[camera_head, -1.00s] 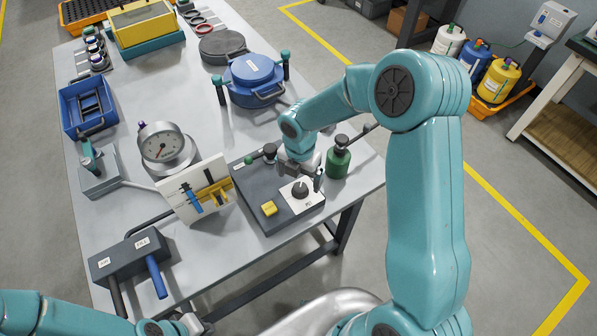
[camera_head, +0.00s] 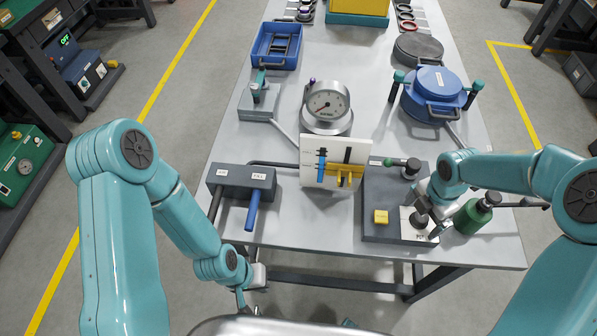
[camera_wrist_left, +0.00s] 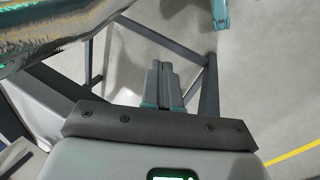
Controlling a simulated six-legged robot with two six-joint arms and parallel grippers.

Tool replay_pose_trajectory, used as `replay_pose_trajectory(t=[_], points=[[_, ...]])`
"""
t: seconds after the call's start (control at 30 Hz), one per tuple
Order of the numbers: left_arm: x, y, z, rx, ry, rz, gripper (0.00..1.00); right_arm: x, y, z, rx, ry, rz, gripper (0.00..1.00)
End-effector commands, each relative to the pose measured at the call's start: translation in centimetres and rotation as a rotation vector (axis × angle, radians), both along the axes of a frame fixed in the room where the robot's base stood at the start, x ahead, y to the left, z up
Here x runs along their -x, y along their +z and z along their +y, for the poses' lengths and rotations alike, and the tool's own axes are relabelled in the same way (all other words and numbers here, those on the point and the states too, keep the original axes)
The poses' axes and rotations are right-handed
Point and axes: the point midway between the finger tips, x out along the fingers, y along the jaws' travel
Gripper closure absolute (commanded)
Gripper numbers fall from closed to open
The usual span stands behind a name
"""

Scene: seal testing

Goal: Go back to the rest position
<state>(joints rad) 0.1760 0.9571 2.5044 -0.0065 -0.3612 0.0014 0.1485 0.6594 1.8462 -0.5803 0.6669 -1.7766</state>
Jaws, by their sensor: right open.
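My right gripper (camera_head: 430,225) is open at the right side of the dark control box, close to a black knob (camera_head: 419,220) on its white plate. Whether it touches the knob cannot be told. My left gripper (camera_head: 243,300) hangs in front of the table's near edge, below the tabletop. In the left wrist view its two fingers (camera_wrist_left: 161,88) lie close together with nothing visible between them.
The control box (camera_head: 380,190) has a yellow button (camera_head: 381,217). A green bottle (camera_head: 470,217) stands right of my right gripper. A dark block with a blue lever (camera_head: 253,210), a white panel (camera_head: 312,150) and a round gauge (camera_head: 326,105) stand on the table (camera_head: 240,150).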

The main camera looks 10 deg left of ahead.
Motion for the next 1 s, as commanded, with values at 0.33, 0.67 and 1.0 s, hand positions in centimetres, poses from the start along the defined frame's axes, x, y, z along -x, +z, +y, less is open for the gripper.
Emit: replay_pose_trajectory(t=[0.33, 0.67, 1.0], points=[[-4.0, 4.8, 3.9, -0.028, -0.177, 0.046, 1.0, 0.0, 0.0, 0.0, 0.0, 0.0, 0.0, 0.01], [-8.0, 12.9, 17.4, -0.47, -0.243, 0.111, 1.0, 0.0, 0.0, 0.0, 0.0, 0.0, 0.0, 0.01], [-11.4, 21.9, 14.9, -0.381, -0.177, 0.026, 1.0, 0.0, 0.0, 0.0, 0.0, 0.0, 0.0, 0.01]])
